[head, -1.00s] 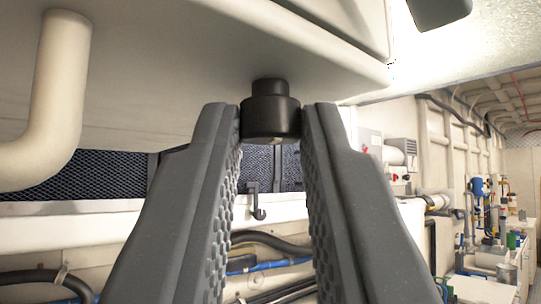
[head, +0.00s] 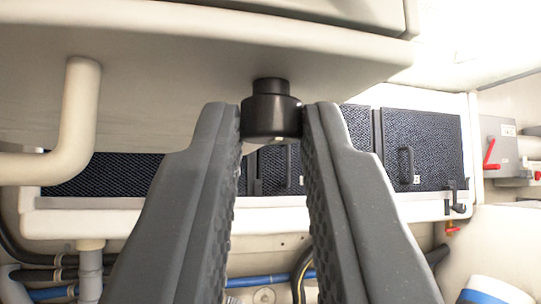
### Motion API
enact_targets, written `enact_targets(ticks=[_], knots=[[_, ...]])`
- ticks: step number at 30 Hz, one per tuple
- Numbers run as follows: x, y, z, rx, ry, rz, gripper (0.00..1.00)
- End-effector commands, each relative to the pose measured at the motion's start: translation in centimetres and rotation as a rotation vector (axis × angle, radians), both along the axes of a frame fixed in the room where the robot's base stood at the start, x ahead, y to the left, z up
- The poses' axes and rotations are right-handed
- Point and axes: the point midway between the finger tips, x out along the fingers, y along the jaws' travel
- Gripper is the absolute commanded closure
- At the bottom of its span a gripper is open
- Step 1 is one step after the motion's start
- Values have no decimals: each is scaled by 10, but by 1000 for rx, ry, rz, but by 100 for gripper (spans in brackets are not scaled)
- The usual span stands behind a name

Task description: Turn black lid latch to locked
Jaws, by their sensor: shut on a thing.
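The black lid latch (head: 270,110) is a short, round black knob with a narrower neck at its top. It hangs below the underside of a cream-white lid or panel (head: 200,75). My gripper (head: 271,122) comes up from below, and its two grey fingertips are shut on the knob, one on each side. A small light mark shows at the knob's lower edge. The fingers hide part of what lies behind them. I cannot tell from this view whether the latch stands locked.
A cream pipe (head: 79,120) bends down at the left. Dark mesh panels (head: 424,148) sit behind on a white ledge. A grey box with a red lever (head: 497,150) is at the far right. Hoses and a blue pipe (head: 255,281) run below.

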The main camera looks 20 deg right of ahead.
Motion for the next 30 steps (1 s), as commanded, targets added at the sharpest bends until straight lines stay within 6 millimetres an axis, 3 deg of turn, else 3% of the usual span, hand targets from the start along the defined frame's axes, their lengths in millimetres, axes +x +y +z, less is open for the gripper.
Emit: enact_targets(ticks=[11, 12, 14, 30], knots=[[-1, 0, 2, -1, -2, 4, 100], [-1, 0, 2, 0, -2, 4, 74], [-1, 0, 1, 0, -2, 4, 61], [0, 0, 0, 1, 0, 4, 61]])
